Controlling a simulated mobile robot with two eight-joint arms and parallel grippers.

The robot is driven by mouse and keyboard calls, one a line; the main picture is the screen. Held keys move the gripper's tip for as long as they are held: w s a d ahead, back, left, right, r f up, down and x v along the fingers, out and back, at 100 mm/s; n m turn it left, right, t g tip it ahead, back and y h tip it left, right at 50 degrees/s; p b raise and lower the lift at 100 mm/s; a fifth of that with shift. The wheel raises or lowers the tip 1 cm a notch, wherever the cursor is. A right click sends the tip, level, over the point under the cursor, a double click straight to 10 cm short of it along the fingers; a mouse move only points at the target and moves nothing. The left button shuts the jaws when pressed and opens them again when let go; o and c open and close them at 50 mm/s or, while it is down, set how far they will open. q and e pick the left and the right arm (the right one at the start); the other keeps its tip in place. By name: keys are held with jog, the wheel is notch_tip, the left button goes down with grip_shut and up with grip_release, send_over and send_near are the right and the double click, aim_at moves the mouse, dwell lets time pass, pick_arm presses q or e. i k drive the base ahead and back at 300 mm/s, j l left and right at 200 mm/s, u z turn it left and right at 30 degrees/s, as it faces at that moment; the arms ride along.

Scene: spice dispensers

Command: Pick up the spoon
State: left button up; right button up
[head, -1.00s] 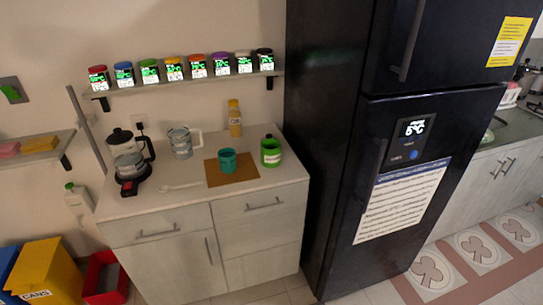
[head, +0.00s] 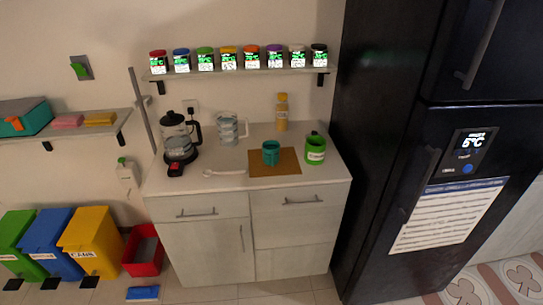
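A white spoon (head: 222,173) lies flat on the light countertop (head: 215,184), left of a brown mat (head: 289,163) and right of the kettle. Nothing touches the spoon. Neither of my grippers shows in the head view.
On the counter stand a kettle (head: 178,140), a clear jug (head: 228,128), a teal cup (head: 271,153), a green container (head: 315,150) and a yellow bottle (head: 282,112). A shelf (head: 285,72) with several spice jars hangs above. A black fridge (head: 385,120) stands right; bins (head: 90,245) stand left.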

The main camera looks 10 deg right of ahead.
aim_at(207, 174)
jog(key=z, duration=0.4)
jog(key=i+j+z, duration=0.15)
jog(key=z, duration=0.2)
jog(key=i+j+z, duration=0.15)
jog(key=j+z, duration=0.2)
jog(key=i+j+z, duration=0.1)
jog(key=z, duration=0.25)
jog(key=i+j, duration=0.1)
jog(key=j, duration=0.4)
jog(key=i+j+z, duration=0.15)
jog(key=j, duration=0.8)
jog(key=z, duration=0.05)
